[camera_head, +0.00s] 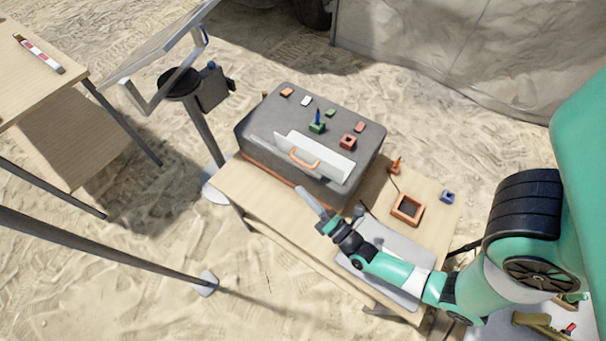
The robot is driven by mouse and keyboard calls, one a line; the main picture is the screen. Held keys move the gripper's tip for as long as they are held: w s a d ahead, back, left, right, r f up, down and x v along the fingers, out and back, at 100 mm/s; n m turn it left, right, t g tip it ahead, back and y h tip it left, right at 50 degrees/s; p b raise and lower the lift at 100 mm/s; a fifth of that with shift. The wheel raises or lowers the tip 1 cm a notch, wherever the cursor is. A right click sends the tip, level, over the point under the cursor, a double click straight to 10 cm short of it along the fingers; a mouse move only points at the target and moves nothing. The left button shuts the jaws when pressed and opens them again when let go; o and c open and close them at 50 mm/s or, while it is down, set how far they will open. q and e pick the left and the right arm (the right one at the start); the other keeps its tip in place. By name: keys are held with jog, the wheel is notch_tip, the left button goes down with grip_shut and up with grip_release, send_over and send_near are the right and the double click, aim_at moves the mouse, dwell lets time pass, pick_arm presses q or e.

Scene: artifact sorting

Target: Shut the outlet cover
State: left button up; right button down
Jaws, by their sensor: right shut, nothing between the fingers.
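A dark grey box (255,128) stands on the wooden table. A white flap (335,163) with an orange handle (303,158) sits along its front side; it looks like the outlet cover. The flap appears tilted out from the box, but its exact angle is hard to tell. My right gripper (305,194) is shut and empty. It is in front of the box, below the orange handle in the picture and apart from it. My left gripper is not in view.
An orange square frame (407,209), an orange piece (395,165) and a blue block (447,196) are on the table right of the box. A grey panel (400,243) lies under my right arm.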

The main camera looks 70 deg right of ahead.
aim_at(312, 153)
jog(key=shift+w+d+r, duration=0.3)
jog(key=shift+d+r, duration=0.2)
jog(key=shift+d, duration=0.3)
jog(key=shift+w+d+r, duration=0.35)
jog(key=shift+d+r, duration=0.2)
jog(key=shift+d, duration=0.2)
jog(key=shift+w+d+r, duration=0.3)
jog(key=shift+d+r, duration=0.2)
jog(key=shift+d, duration=0.3)
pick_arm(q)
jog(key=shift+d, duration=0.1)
pick_arm(e)
jog(key=shift+r, duration=0.1)
pick_arm(q)
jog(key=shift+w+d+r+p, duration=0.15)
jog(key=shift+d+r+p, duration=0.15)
jog(key=shift+p, duration=0.1)
pick_arm(e)
jog(key=shift+r+m, duration=0.2)
jog(key=shift+m, duration=0.1)
